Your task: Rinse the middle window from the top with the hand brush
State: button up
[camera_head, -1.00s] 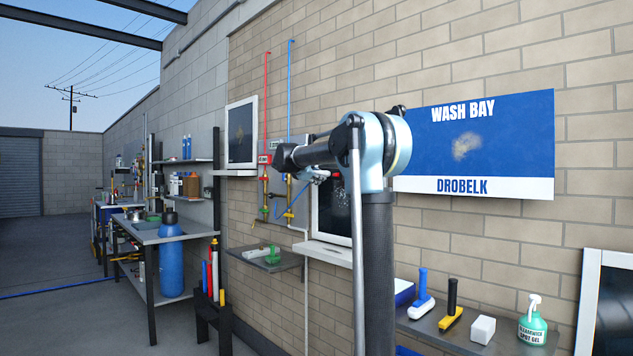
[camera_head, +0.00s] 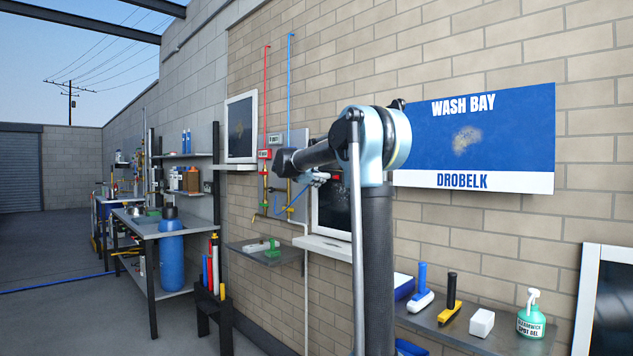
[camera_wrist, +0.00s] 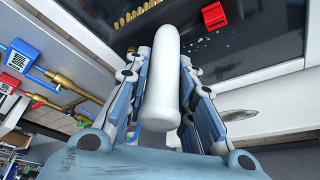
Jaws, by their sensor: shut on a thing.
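My gripper (camera_wrist: 170,85) is shut on the white cylindrical handle of the hand brush (camera_wrist: 165,80). A row of yellowish tufts (camera_wrist: 130,14) shows beyond the handle, in front of the dark glass; whether it belongs to the brush is unclear. The middle window (camera_head: 332,207) has a white frame and dark glass. It also fills the top of the wrist view (camera_wrist: 255,50), with small white specks on the glass. In the head view my gripper (camera_head: 317,178) is at the window's upper left, and my arm hides much of the window. Brush-to-glass contact cannot be told.
Left of the window are red and blue pipes with valves (camera_head: 264,155). A small shelf (camera_head: 268,258) sits below them. A lower right shelf (camera_head: 470,335) holds a blue-white tool (camera_head: 421,287), a yellow-black tool (camera_head: 451,298), a white block (camera_head: 482,322) and a green spray bottle (camera_head: 531,316).

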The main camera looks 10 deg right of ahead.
notch_tip(320, 180, down, 14)
dwell(3.5)
dwell(0.3)
jog(key=s+a, duration=0.6)
jog(key=a, duration=0.2)
dwell(0.8)
